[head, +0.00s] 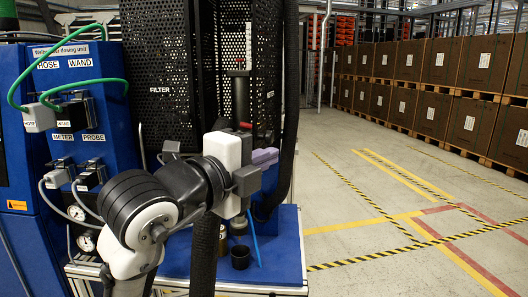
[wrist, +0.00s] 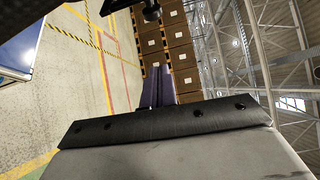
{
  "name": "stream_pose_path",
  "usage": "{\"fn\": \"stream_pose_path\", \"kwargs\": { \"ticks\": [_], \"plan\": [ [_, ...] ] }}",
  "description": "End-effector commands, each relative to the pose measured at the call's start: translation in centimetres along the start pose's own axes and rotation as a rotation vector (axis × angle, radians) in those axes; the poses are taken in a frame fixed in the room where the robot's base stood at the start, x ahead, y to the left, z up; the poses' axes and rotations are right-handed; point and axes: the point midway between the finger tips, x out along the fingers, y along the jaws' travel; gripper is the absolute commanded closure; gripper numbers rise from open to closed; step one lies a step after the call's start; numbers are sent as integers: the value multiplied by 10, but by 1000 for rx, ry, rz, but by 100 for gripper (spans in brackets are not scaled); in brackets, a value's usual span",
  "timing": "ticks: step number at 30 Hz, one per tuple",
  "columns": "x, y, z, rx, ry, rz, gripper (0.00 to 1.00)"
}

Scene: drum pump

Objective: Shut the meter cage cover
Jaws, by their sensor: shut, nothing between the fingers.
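A tall black perforated cage (head: 160,75) marked FILTER stands behind my arm in the head view. A second black perforated panel (head: 265,62) is to its right, with a dark upright column between them. I cannot tell which panel is the meter cage cover or how far it stands open. My gripper (head: 268,157) points right in front of the lower part of the right panel. Its purple fingers are together and empty; they also show in the wrist view (wrist: 158,82). I cannot tell whether they touch the panel. My arm hides the lower part of the cage.
A blue dosing unit (head: 20,140) with HOSE, WAND, METER and PROBE connectors stands at the left. A thick black hose (head: 288,110) runs down right of the panel. A small black cup (head: 240,257) stands on the blue bench top (head: 285,262). The floor (head: 345,185) at right is open.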

Motion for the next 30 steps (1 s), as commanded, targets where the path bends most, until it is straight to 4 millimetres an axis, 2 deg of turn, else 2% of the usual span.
{"fn": "stream_pose_path", "kwargs": {
  "ticks": [12, 15, 19, 30],
  "plan": [
    [87, -4, 0, -3, 2, -2, 100],
    [77, -4, 20, -7, -7, -4, 100],
    [72, -3, 33, -5, -5, -4, 100],
    [70, -1, 38, -3, -2, -5, 100]
  ]
}}
